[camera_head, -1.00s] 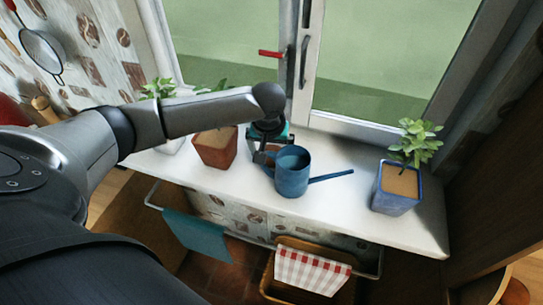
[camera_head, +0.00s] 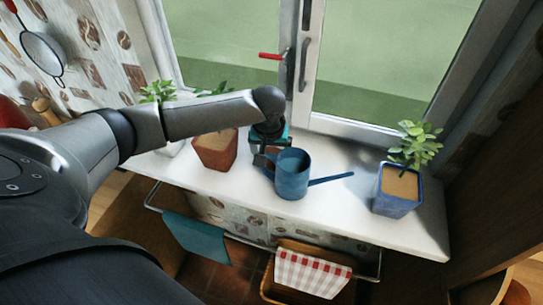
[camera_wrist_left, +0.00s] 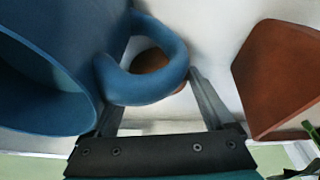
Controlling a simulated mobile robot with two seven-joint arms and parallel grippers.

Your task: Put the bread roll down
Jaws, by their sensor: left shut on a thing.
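The bread roll (camera_wrist_left: 152,62) is a brown rounded thing low over the white sill, seen in the left wrist view partly behind the blue watering can's handle. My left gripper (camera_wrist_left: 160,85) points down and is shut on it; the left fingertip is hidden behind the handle. In the head view my left gripper (camera_head: 265,150) is beside the watering can, mostly hidden, and the roll cannot be made out. I cannot tell whether the roll touches the sill. My right gripper is not in view.
The blue watering can (camera_head: 292,178) stands right beside my left gripper, its spout to the right. A terracotta pot (camera_head: 216,152) stands to the left. A blue potted plant (camera_head: 397,190) is at the right. The white sill (camera_head: 345,205) is clear between can and blue pot.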

